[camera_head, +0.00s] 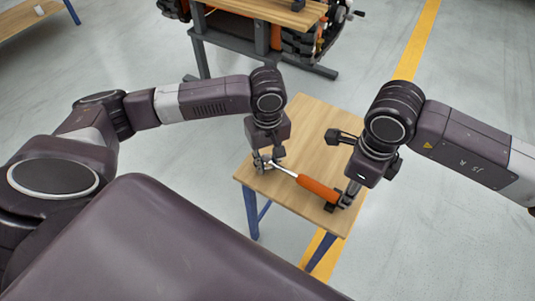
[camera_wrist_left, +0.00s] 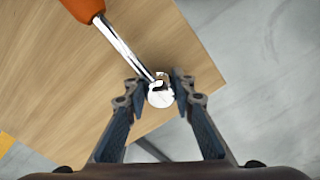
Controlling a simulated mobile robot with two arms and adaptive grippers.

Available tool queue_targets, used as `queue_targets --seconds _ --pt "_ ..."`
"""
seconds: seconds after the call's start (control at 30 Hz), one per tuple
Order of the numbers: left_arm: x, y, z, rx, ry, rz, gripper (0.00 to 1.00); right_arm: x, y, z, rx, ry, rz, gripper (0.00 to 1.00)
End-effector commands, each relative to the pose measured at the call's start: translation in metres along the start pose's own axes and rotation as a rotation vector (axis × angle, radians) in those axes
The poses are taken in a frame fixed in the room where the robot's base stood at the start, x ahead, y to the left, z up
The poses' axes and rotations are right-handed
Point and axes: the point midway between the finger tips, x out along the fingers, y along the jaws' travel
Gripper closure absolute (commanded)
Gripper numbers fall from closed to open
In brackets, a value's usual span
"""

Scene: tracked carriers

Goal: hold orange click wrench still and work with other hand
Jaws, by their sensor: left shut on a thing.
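The orange click wrench has an orange handle (camera_head: 318,188) and a shiny metal shaft (camera_head: 286,172). It lies slantwise over a small wooden table (camera_head: 300,118), handle toward the lower right. My left gripper (camera_head: 265,162) is at the head end. In the left wrist view, my left gripper (camera_wrist_left: 161,88) is shut on the round metal wrench head (camera_wrist_left: 160,97), one finger on each side; the shaft (camera_wrist_left: 125,45) runs up-left to the handle (camera_wrist_left: 83,8). My right gripper (camera_head: 345,198) is at the far end of the handle; its grip there is too small to tell.
The table has blue legs (camera_head: 251,212) and bare wood behind the wrench. A workbench with a dark metal frame (camera_head: 228,42) stands at the back. Another wooden table (camera_head: 22,17) is at the top left. A yellow line (camera_head: 420,38) crosses the open grey floor.

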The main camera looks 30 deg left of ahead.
Motion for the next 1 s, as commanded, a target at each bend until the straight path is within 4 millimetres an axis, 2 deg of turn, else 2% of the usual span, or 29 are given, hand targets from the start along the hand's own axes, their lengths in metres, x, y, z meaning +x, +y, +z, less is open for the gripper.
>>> queue_targets --seconds 0.23,0.4,0.47,1.0 --pt "0.001 -0.001 0.001 0.002 -0.002 -0.004 1.00 -0.002 0.001 0.000 0.000 0.000 -0.005 0.70" --pt "0.001 -0.001 0.001 0.002 -0.002 -0.004 1.00 -0.018 0.006 0.001 0.005 -0.002 -0.048 0.70" --pt "0.001 -0.001 0.001 0.002 -0.002 -0.004 1.00 -0.018 0.006 0.000 0.010 0.000 -0.054 0.70" --pt "0.001 -0.001 0.000 0.001 -0.001 -0.002 1.00 0.040 0.003 0.000 0.011 0.002 -0.051 0.70"
